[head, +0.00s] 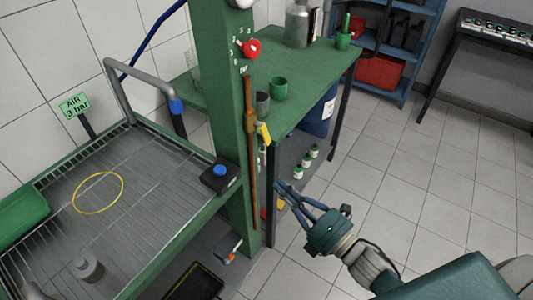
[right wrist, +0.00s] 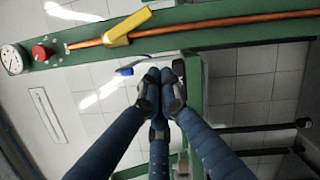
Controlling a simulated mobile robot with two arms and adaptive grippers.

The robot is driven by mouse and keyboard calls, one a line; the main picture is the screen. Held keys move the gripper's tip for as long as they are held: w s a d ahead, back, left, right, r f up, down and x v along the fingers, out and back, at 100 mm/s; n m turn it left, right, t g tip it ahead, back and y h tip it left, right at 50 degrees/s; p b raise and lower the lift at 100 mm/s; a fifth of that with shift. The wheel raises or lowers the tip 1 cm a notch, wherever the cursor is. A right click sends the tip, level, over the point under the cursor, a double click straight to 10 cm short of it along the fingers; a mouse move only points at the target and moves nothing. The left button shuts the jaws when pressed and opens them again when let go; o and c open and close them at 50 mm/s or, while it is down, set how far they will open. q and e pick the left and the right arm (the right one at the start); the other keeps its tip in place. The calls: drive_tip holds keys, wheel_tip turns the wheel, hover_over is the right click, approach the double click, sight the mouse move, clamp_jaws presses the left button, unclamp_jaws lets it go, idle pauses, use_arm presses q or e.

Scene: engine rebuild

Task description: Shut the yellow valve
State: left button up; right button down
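The yellow valve (head: 263,133) has a flat yellow lever on the copper pipe (head: 252,165), which runs down the green post. In the right wrist view the yellow lever (right wrist: 128,27) lies slanted to the copper pipe (right wrist: 215,24), at a small angle. My right gripper (head: 282,192) is below and to the right of the lever in the head view, apart from it. In the right wrist view its blue fingers (right wrist: 163,80) meet at their tips, with nothing seen between them. My left gripper is not in view.
A red knob (head: 250,49) sits high on the green post (head: 222,105). A green table (head: 315,75) with cups stands behind. A wire-topped bench (head: 130,190) with a black blue-button box (head: 220,175) is at the left. Open tiled floor (head: 400,170) lies right.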

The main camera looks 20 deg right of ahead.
sight(261, 132)
drive_tip(key=w+a+r+p, duration=0.1)
drive_tip(key=w+r+p, duration=0.1)
drive_tip(key=w, duration=0.9)
drive_tip(key=shift+p, duration=0.8)
drive_tip(key=shift+w+d+n+b, duration=0.2)
drive_tip(key=shift+n+b, duration=0.2)
drive_tip(key=shift+b, duration=0.25)
drive_tip(key=shift+d+n+b, duration=0.15)
drive_tip(key=shift+n+b, duration=0.15)
drive_tip(key=shift+b, duration=0.05)
